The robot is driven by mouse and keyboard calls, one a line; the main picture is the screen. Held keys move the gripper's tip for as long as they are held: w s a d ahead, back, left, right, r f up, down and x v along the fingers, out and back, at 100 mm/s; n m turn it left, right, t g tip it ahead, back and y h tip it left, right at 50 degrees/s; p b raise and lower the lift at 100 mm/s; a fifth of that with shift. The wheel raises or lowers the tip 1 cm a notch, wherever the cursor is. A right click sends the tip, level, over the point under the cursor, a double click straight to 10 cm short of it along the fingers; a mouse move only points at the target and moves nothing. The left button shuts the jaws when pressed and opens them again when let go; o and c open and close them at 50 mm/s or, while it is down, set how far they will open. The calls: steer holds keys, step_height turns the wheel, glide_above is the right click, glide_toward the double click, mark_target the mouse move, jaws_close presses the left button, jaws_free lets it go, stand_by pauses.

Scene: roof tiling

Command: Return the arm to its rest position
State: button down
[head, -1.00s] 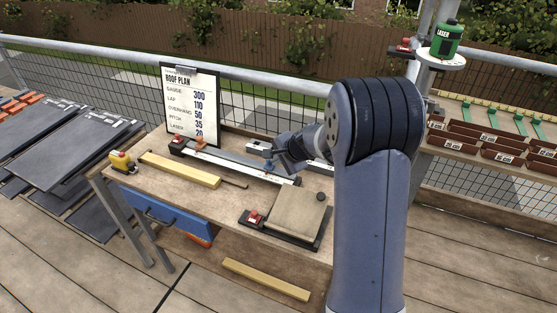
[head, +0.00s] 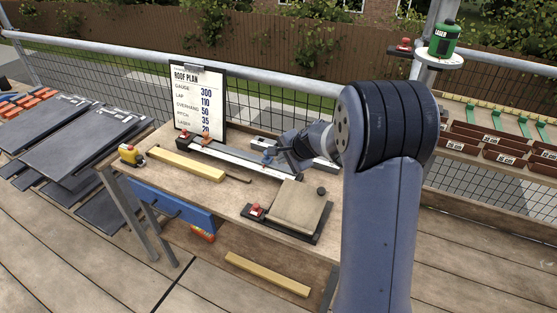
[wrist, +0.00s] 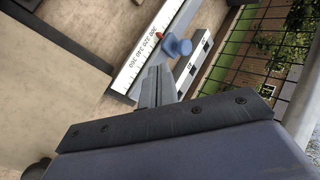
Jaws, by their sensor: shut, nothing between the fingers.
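My arm rises at the right of the head view and reaches left over the workbench (head: 165,196). My gripper (head: 284,158) is at the bench's far right part, near the white ruled rail (head: 240,155) and its blue knob (head: 268,157). In the wrist view the gripper's fingers (wrist: 158,85) are together with nothing between them. The blue knob (wrist: 178,46) and the numbered rail (wrist: 140,62) show just past the fingertips. I cannot tell whether the fingers touch the knob.
A square tan block on a dark base (head: 298,205) lies in front of the gripper. Slates (head: 75,140) lie left. A green laser (head: 444,40) stands upper right.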

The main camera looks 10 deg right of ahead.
steer(key=v, duration=0.8)
steer(key=shift+r, duration=0.35)
steer(key=shift+w+f, duration=0.1)
